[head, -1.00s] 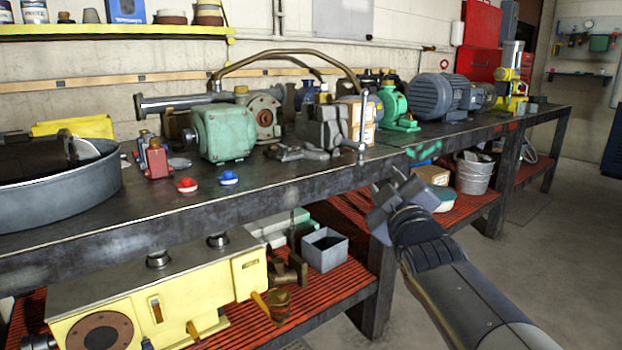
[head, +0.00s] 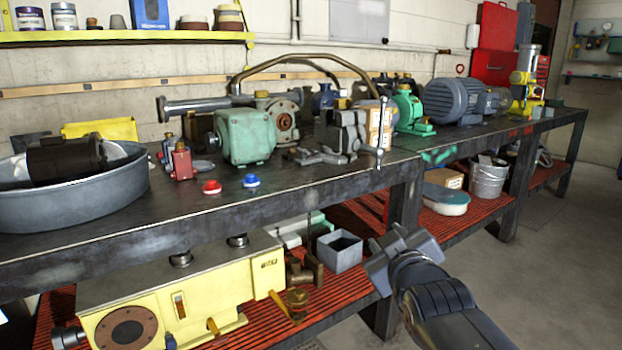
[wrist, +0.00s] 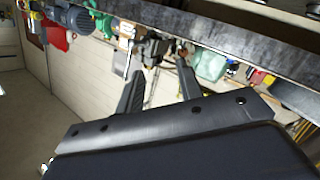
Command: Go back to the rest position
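My gripper (head: 384,254) is in front of the workbench (head: 300,200), below its top edge and apart from it. In the wrist view my gripper (wrist: 158,82) shows two dark fingers spread apart with nothing between them. A grey-blue motor (head: 452,100) stands farther right. A black motor (head: 65,160) sits in a round grey basin (head: 75,205) at the left.
A lower red slatted shelf (head: 355,280) holds a yellow machine block (head: 180,295), a small grey bin (head: 340,251) and a metal bucket (head: 488,178). A bench leg (head: 403,205) stands close behind my gripper. The floor (head: 530,270) at the right is clear.

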